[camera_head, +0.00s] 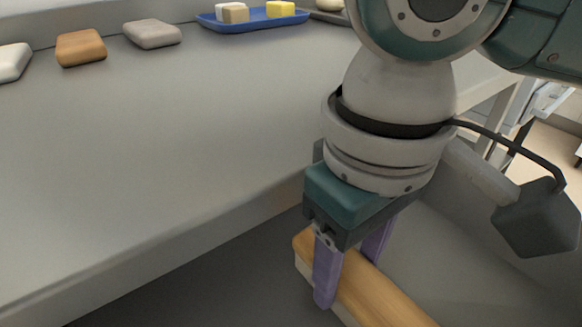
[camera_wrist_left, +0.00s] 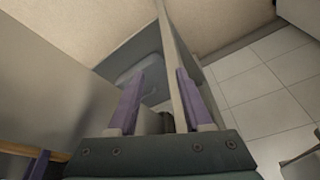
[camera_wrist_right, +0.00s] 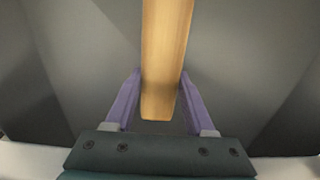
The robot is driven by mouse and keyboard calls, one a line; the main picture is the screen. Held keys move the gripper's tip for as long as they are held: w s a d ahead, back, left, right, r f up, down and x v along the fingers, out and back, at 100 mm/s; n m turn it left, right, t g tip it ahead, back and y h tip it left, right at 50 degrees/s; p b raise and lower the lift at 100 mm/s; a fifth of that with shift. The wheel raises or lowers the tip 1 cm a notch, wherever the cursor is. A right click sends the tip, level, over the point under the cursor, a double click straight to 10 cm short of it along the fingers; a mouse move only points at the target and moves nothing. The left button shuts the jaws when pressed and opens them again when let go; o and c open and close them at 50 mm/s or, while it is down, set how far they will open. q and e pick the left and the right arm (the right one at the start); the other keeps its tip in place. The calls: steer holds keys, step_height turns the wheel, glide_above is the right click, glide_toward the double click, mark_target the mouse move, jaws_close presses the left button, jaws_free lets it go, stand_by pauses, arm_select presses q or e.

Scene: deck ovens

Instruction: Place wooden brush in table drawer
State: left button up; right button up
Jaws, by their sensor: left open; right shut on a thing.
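The wooden brush (camera_head: 385,297) has a light brown back and a pale underside. My right gripper (camera_head: 350,275) points down and is shut on the brush near one end. The brush also shows between the purple fingers in the right wrist view (camera_wrist_right: 165,60). It is held below the table-top level, over a grey recess that looks like the open table drawer (camera_head: 450,245). I cannot tell whether the brush touches its floor. My left gripper (camera_wrist_left: 160,75) is open, its fingers on either side of a thin panel (camera_wrist_left: 181,45), perhaps the drawer front.
The grey table top (camera_head: 170,140) fills the left of the head view. Several soap-like blocks lie along its back, among them a brown one (camera_head: 81,48) and a grey one (camera_head: 152,34). A blue tray (camera_head: 255,23) holds small blocks. Tiled floor (camera_wrist_left: 260,90) shows beyond the panel.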

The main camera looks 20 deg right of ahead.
mark_target(351, 269)
steer(key=shift+f, duration=0.15)
steer(key=o, duration=1.3)
step_height(351, 269, up, 12)
steer(key=p, duration=0.5)
